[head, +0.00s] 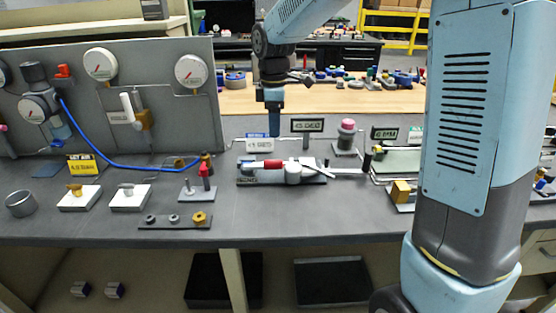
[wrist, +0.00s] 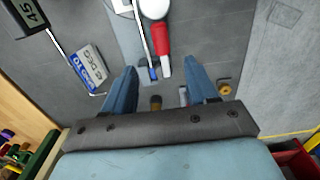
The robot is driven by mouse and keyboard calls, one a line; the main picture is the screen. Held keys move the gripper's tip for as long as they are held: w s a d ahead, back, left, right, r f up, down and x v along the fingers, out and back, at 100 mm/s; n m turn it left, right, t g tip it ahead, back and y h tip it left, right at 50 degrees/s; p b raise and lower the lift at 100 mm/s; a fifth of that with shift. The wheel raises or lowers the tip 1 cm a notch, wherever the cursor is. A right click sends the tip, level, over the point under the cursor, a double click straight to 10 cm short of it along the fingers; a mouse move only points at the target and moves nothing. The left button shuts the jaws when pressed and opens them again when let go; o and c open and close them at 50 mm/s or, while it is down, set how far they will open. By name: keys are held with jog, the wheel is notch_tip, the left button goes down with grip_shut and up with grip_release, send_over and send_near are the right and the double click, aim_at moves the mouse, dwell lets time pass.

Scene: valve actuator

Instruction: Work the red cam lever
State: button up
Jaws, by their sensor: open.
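A red-handled lever (head: 270,164) lies along a low grey fixture (head: 310,180) on the bench, just left of a pale round boss (head: 292,172). In the wrist view the red handle (wrist: 162,42) runs down from the white boss (wrist: 154,8), ahead of the fingertips. My gripper (head: 273,104) hangs pointing down above the bench, higher than the fixture. In the wrist view its two blue fingers (wrist: 161,76) are spread with nothing held between them; the handle's end shows just beyond the gap. No contact with the lever is visible.
A small stand with another red lever (head: 205,172) is left of the fixture. Sign plates (head: 307,126) stand behind, and a pink-topped part (head: 347,126) is to the right. A gauge panel (head: 150,100) with a blue hose is at left. Bench space ahead of the fixture is clear.

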aim_at(262, 166)
notch_tip(262, 166, down, 12)
jog(key=shift+f, duration=0.15)
dwell(0.3)
grip_shut()
dwell(0.5)
